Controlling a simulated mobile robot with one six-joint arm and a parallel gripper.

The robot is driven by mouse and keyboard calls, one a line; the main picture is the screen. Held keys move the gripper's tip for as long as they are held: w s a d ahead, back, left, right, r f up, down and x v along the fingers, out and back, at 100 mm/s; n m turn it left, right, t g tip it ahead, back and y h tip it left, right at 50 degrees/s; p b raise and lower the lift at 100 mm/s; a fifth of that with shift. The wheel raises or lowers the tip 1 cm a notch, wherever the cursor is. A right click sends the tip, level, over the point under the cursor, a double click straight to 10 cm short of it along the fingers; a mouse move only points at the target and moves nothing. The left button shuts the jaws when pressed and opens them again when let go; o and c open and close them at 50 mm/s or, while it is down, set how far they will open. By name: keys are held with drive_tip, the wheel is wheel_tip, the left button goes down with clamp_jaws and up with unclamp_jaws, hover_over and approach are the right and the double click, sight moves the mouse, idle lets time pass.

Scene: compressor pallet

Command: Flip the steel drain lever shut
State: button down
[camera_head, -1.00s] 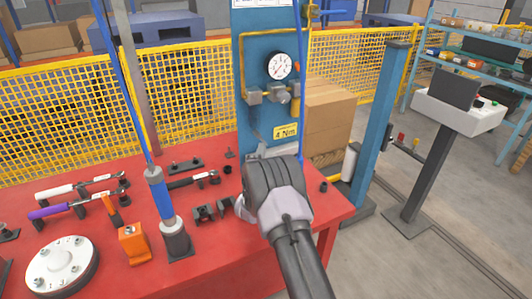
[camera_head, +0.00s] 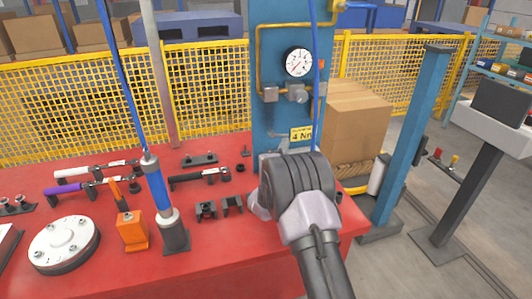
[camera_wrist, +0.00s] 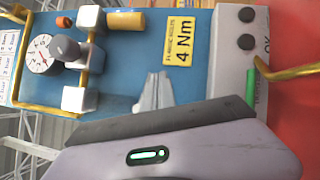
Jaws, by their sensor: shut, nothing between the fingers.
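My gripper (camera_wrist: 155,90) is shut and empty; its pale grey fingertips show in the wrist view in front of the blue panel, left of the 4 Nm label. In the head view the fingertips (camera_head: 281,143) are just below and left of that label. I cannot pick out the steel drain lever for certain in either view. The metal fittings (camera_wrist: 92,53) sit in a row on the panel, with a grey knob (camera_wrist: 65,48) on the middle one. They also show below the gauge in the head view (camera_head: 296,94). My wrist hides the panel's lower part.
The pressure gauge (camera_head: 298,62) and yellow pipe (camera_head: 257,55) are on the panel (camera_head: 272,120). A grey box (camera_wrist: 233,55) with black knobs is close to my gripper. The red table (camera_head: 220,245) holds tools, an orange block (camera_head: 131,231) and a round flange (camera_head: 65,243).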

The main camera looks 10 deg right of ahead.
drive_tip(key=shift+d+r+n, duration=0.1)
drive_tip(key=shift+d+n, duration=0.05)
drive_tip(key=shift+n, duration=0.35)
drive_tip(key=shift+r+t, duration=0.1)
drive_tip(key=shift+t, duration=0.2)
drive_tip(key=shift+s, duration=0.1)
drive_tip(key=p+v, duration=0.2)
drive_tip(key=v, duration=1.5)
drive_tip(key=shift+s, duration=0.15)
